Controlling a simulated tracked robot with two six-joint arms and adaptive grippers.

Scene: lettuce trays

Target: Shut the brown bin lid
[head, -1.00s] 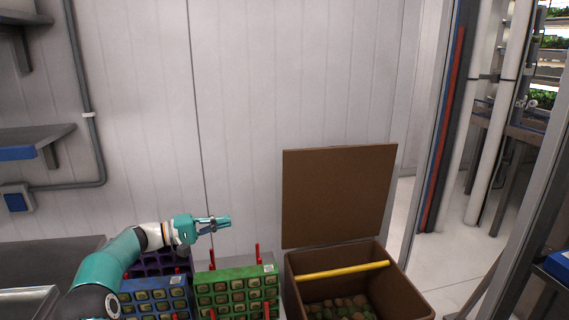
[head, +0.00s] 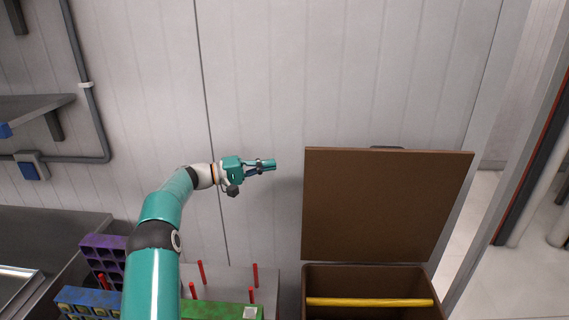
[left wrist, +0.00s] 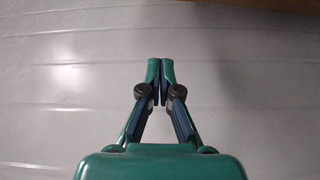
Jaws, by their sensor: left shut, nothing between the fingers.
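The brown bin (head: 315,313) stands at the lower right in the head view, with a yellow bar (head: 370,302) across its opening. Its brown lid (head: 385,205) stands upright, open, at the back of the bin. My left gripper (head: 275,163) is shut and empty. It points right, a little to the left of the lid's upper left edge, and appears apart from it. In the left wrist view the closed fingertips (left wrist: 160,62) face the pale wall, and a brown edge (left wrist: 270,4) shows at the top right. My right gripper is not in view.
Green (head: 220,310), blue (head: 85,300) and purple (head: 103,240) trays sit at the lower left, near upright red pegs (head: 201,272). A panelled wall (head: 330,70) is behind. A grey shelf (head: 40,107) is at the left. A doorway with pale floor (head: 480,210) is at the right.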

